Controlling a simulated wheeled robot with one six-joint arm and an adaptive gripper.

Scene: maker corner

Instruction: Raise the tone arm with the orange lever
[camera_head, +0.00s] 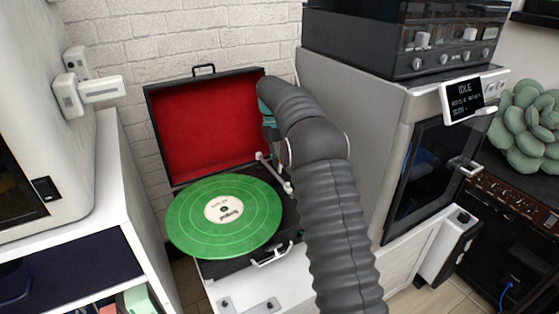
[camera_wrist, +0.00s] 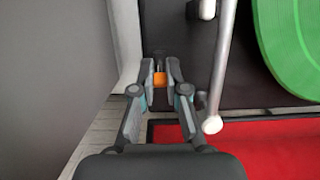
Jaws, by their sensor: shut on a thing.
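The orange lever (camera_wrist: 159,79) shows between my gripper's fingertips in the wrist view. My gripper (camera_wrist: 160,72) is shut on it, with one finger on each side. In the head view the lever is hidden behind my arm. The white tone arm (camera_wrist: 223,60) runs beside my gripper, to its right in the wrist view. In the head view the tone arm (camera_head: 272,172) lies at the right side of the record player (camera_head: 230,265). A green record (camera_head: 183,215) lies on the player's platter. I cannot tell whether the tone arm is raised.
The player's open lid (camera_head: 205,125) has a red lining and stands behind the record. A grey machine (camera_head: 365,125) with a display reading IDLE stands close on the right, with a black deck (camera_head: 400,40) on top. A white cabinet (camera_head: 100,190) stands on the left.

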